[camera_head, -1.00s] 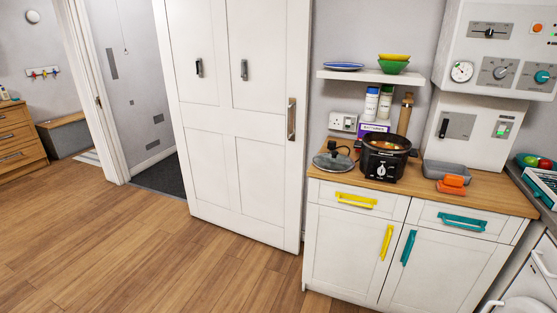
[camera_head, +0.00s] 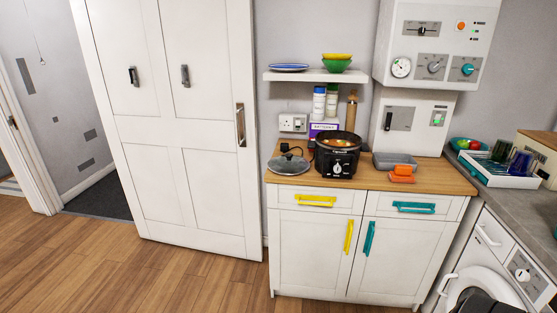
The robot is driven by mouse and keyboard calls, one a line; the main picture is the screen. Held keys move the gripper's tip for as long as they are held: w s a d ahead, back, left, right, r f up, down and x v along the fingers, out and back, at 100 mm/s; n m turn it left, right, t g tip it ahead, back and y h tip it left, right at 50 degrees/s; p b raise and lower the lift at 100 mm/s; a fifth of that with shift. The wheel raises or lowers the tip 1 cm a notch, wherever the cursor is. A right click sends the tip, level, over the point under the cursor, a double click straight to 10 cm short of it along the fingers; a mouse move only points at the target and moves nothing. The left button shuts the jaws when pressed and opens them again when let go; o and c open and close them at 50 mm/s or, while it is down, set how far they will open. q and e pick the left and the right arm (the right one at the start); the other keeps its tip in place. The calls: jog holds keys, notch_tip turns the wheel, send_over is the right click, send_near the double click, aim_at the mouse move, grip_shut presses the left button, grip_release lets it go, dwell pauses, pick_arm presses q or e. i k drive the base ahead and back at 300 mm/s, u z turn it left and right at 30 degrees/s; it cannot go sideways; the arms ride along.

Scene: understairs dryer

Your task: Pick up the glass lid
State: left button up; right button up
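The glass lid (camera_head: 288,164) lies on the wooden counter (camera_head: 440,178), at its left end, with its dark knob on top. It sits just left of the black slow cooker (camera_head: 337,160), which stands open with food inside. I cannot tell whether the lid touches the cooker.
A grey tray (camera_head: 394,160) and an orange item (camera_head: 402,174) lie right of the cooker. A shelf (camera_head: 317,76) with a plate and bowls hangs above. A washing machine (camera_head: 487,270) stands at right. The floor (camera_head: 180,280) in front is clear.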

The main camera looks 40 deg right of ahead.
aim_at(288, 165)
jog(key=i, duration=1.1)
jog(key=z, duration=1.9)
